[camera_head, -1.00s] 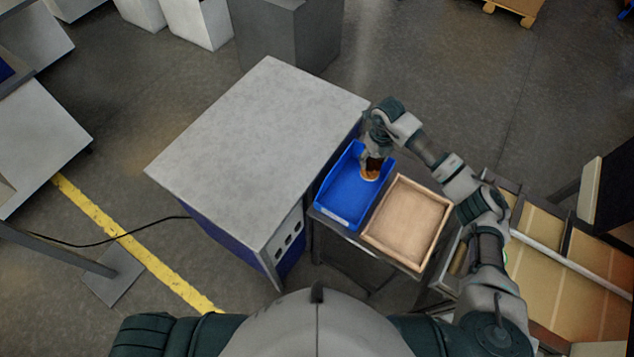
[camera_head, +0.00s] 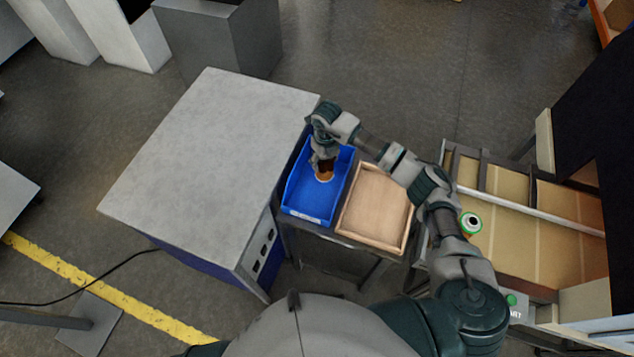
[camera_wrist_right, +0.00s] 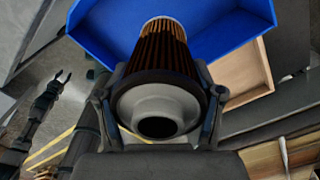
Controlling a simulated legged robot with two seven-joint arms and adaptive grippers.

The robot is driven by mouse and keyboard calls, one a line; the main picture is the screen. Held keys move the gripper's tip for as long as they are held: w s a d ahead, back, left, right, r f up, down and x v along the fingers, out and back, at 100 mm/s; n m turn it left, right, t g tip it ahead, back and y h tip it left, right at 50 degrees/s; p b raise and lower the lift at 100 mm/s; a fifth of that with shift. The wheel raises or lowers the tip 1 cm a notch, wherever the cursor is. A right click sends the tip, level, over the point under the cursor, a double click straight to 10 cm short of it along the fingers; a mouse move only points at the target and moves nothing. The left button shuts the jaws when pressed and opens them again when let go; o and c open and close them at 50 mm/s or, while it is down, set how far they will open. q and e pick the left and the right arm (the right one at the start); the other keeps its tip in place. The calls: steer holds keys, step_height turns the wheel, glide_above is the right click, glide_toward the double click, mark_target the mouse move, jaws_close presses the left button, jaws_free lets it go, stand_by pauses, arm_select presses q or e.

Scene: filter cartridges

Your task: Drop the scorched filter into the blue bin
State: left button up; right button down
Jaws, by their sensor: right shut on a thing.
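The scorched filter (camera_wrist_right: 162,65) is a dark brown pleated cartridge with a grey end cap. In the right wrist view it sits between the two fingers of my right gripper (camera_wrist_right: 160,110), which is shut on it. In the head view the filter (camera_head: 325,168) hangs from my right gripper (camera_head: 322,158) over the far part of the blue bin (camera_head: 308,205). The blue bin also shows behind the filter in the wrist view (camera_wrist_right: 225,45). I cannot tell whether the filter touches the bin floor. My left gripper is not in the head view.
A shallow wooden tray (camera_head: 376,205) stands right beside the blue bin. A large grey-topped cabinet (camera_head: 210,150) stands to its left. At the right, a conveyor-like bench (camera_head: 535,225) carries another filter with a green ring (camera_head: 470,223).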

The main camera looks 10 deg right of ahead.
steer(key=shift+c, duration=2.1)
jaws_free()
steer(key=shift+d, duration=0.3)
steer(key=o, duration=0.3)
steer(key=shift+d, duration=0.3)
steer(key=shift+o, duration=0.2)
steer(key=shift+a, duration=0.4)
steer(key=shift+a+r, duration=0.25)
steer(key=shift+r, duration=0.1)
step_height(320, 180, up, 5)
steer(key=shift+r, duration=0.1)
steer(key=r, duration=0.2)
steer(key=d+r, duration=0.2)
steer(key=r, duration=0.1)
steer(key=shift+r, duration=0.3)
steer(key=shift+a+r, duration=0.1)
steer(key=shift+a, duration=0.1)
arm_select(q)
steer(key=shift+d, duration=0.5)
arm_select(e)
steer(key=shift+a, duration=0.7)
